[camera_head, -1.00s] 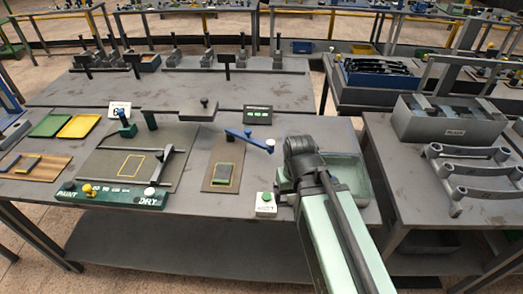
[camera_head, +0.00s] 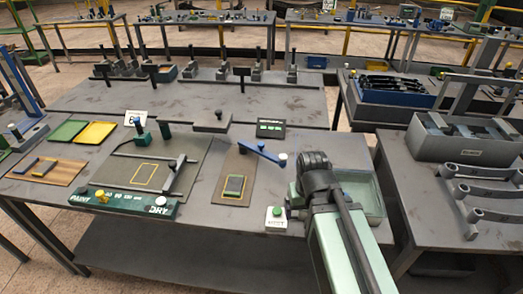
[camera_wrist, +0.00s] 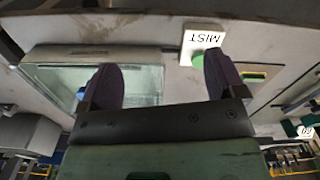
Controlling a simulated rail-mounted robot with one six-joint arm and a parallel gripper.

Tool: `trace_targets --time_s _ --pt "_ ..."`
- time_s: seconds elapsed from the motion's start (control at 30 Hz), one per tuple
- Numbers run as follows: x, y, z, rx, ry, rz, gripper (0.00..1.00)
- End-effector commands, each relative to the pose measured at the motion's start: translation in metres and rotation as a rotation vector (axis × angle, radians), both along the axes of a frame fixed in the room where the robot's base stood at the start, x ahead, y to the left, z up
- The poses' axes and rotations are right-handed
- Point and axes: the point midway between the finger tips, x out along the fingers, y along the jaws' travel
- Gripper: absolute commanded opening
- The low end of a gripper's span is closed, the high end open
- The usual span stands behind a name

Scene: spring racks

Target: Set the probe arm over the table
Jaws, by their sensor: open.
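A blue swing arm with a white knob (camera_head: 262,152), which looks like the probe arm, stands on the grey bench. It points to the right, away from the brown plate (camera_head: 226,198). The arm passes beyond the plate's upper right and is not over the block. My gripper (camera_wrist: 158,62) is open and empty in the wrist view, its two dark fingers apart. In the head view my arm hides the fingers, right of the blue arm.
A white box with a green button (camera_head: 276,213) stands close by; its MIST label (camera_wrist: 203,40) shows upside down in the wrist view. A glass-walled tray (camera_head: 372,190) is beside my arm. A dark mat (camera_head: 130,186) with a green strip (camera_head: 125,205) lies left.

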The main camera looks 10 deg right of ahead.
Motion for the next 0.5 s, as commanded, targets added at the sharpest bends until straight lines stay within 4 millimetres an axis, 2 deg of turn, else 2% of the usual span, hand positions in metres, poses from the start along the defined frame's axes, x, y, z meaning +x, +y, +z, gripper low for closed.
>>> trace_targets --time_s 0.17,0.23,0.3,0.37,0.4,0.47,0.5 --pt "0.000 0.000 0.000 0.000 0.000 0.000 0.89" --pt "0.000 0.000 0.001 0.000 0.000 0.001 0.81" --pt "0.003 0.005 0.011 0.000 0.000 0.011 0.71" --pt "0.031 0.011 0.022 0.000 0.000 0.025 0.61" --pt "0.061 0.017 0.029 0.000 -0.001 0.037 0.56" --pt "0.117 0.029 0.041 0.000 -0.001 0.115 0.56" --pt "0.160 0.038 0.048 0.000 -0.001 0.219 0.56"
